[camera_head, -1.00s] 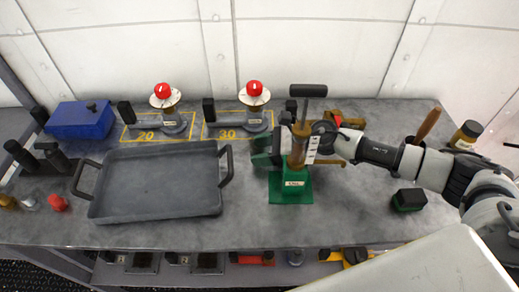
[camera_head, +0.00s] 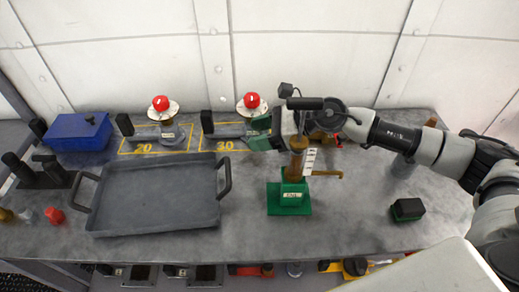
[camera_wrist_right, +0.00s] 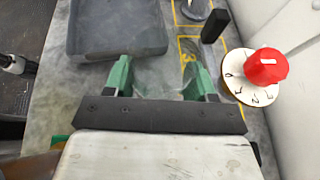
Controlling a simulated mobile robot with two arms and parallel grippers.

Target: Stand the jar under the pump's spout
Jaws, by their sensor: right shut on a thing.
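The pump stands on a green base (camera_head: 289,199) right of the tray, with a brown column, a black handle (camera_head: 304,103) on top and a brown spout (camera_head: 328,173) to the right. My right gripper (camera_head: 262,134) is behind and slightly left of the pump, its green fingers pointing left. In the right wrist view, the fingers (camera_wrist_right: 160,78) are shut on a faint, see-through thing, seemingly the glass jar (camera_wrist_right: 158,80). Its outline is hard to make out, and the head view does not show it clearly. My left gripper is out of view.
A grey tray (camera_head: 95,212) lies left of the pump. Two devices with red knobs (camera_head: 160,103) (camera_head: 251,101) stand in yellow outlines marked 20 and 30 behind. A blue box (camera_head: 78,132) is at back left. A green-black block (camera_head: 407,209) lies right; the bench between it and the pump is clear.

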